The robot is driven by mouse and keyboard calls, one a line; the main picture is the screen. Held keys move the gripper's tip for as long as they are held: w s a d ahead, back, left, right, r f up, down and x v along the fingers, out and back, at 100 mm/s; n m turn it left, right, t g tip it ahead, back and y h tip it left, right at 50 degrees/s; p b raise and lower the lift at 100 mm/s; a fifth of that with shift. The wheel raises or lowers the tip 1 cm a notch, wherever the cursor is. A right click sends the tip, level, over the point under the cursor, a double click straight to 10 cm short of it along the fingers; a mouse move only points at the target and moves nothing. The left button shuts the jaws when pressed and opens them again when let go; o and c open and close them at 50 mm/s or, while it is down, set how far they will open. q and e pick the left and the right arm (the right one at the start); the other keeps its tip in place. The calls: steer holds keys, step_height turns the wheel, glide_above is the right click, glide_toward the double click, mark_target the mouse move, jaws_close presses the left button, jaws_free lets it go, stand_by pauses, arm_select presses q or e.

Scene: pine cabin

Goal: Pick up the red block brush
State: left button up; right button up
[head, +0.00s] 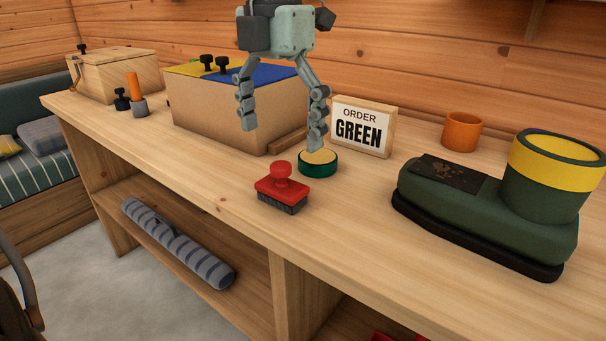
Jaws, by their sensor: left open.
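The red block brush (281,189) rests upright on the wooden bench near its front edge, with a red knob on top and dark bristles underneath. My left gripper (281,132) hangs over the bench, pointing down, its two fingers spread wide with nothing between them. It appears above and behind the brush, apart from it. My right gripper is out of view.
The green tin (318,170) stands just right of the brush. Behind are a cardboard-coloured box (215,113) and an "ORDER GREEN" sign (360,127). A large green boot (480,215) and orange cup (462,132) stand right. The bench left of the brush is clear.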

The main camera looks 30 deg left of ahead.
mark_target(277, 166)
arm_select(q)
steer(key=shift+s+f, duration=0.1)
steer(key=shift+f, duration=0.35)
steer(key=f, duration=0.2)
steer(key=s+f, duration=0.1)
steer(key=f, duration=0.2)
steer(key=shift+f, duration=0.75)
steer(key=shift+c, duration=0.9)
steer(key=c, duration=1.1)
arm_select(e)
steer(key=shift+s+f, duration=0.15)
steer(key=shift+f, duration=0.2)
arm_select(q)
steer(key=shift+r, duration=0.15)
step_height(277, 166, up, 4)
steer(key=shift+w+d+r, duration=0.1)
steer(key=shift+r, duration=0.05)
steer(key=shift+s+a+r+b, duration=0.1)
steer(key=shift+s+a+r, duration=0.3)
steer(key=shift+s+r, duration=1.15)
steer(key=shift+s+a+r+b, duration=0.15)
steer(key=shift+s+a+r, duration=0.35)
steer(key=shift+s, duration=1.8)
steer(key=shift+s+a+r+b, duration=0.1)
steer(key=shift+s+a+r, duration=0.15)
steer(key=shift+s+r, duration=1.35)
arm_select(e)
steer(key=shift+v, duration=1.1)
